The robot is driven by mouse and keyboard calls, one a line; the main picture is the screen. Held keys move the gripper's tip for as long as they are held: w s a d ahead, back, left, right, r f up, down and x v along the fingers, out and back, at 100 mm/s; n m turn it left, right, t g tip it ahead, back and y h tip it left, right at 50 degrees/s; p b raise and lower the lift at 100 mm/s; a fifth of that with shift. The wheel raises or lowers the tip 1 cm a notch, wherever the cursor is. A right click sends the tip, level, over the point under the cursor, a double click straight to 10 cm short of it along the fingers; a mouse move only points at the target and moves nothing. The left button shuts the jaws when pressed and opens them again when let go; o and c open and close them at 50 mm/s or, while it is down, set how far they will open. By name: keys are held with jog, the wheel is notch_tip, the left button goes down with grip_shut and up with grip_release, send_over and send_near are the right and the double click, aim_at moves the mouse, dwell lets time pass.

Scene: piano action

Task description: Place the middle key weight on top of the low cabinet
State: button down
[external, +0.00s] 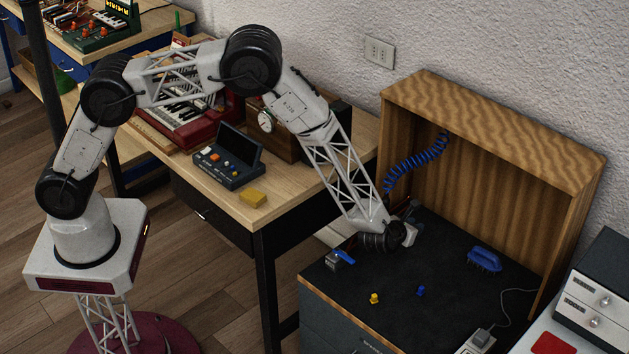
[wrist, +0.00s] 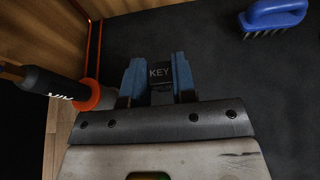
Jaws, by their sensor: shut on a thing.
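My gripper (external: 404,236) is low over the rear left part of the black top of the low cabinet (external: 450,270). In the wrist view, my gripper's blue fingers (wrist: 159,78) are shut on a dark block marked KEY (wrist: 159,72), the key weight. The black top (wrist: 200,35) shows beyond it. I cannot tell whether the weight touches the surface. In the external view the weight is not clearly made out, and I see no other marked weights to compare it with.
A blue brush (external: 484,259) lies to the right. A small yellow piece (external: 374,298), a blue piece (external: 420,290) and a grey-blue device (external: 339,259) are nearer the front. A wooden hutch (external: 500,115) encloses the back. An orange-collared tool (wrist: 70,93) is left of my gripper.

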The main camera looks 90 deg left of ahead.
jog(key=shift+f, duration=0.15)
send_over(409, 258)
jog(key=shift+f, duration=2.75)
jog(key=shift+f, duration=2.1)
jog(key=shift+f, duration=0.15)
jog(key=c, duration=0.9)
grip_release()
jog(key=shift+s+d+r, duration=0.1)
jog(key=shift+r, duration=0.1)
